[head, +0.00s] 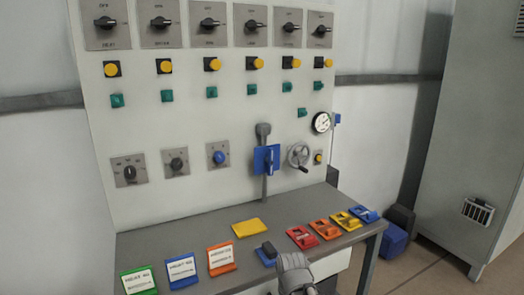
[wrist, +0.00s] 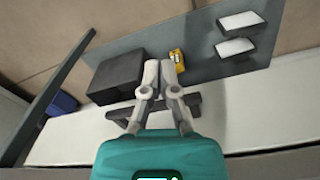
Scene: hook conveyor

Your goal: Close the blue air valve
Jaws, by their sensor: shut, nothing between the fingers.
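The blue air valve (head: 266,158) is on the front of the panel, right of centre, on a grey vertical pipe. Its blue lever looks roughly upright, in line with the pipe, but it is small and its exact angle is hard to tell. My gripper (head: 293,262) is at the bottom of the head view, low in front of the desk and well below the valve. In the wrist view my gripper (wrist: 161,72) has its fingers together with nothing between them. The valve cannot be made out in the wrist view.
A handwheel (head: 299,156) and a pressure gauge (head: 321,122) are close right of the valve. A blue-knobbed switch (head: 218,155) is to its left. The desk (head: 190,240) below carries coloured tags and blocks. A grey cabinet (head: 465,150) stands at the right.

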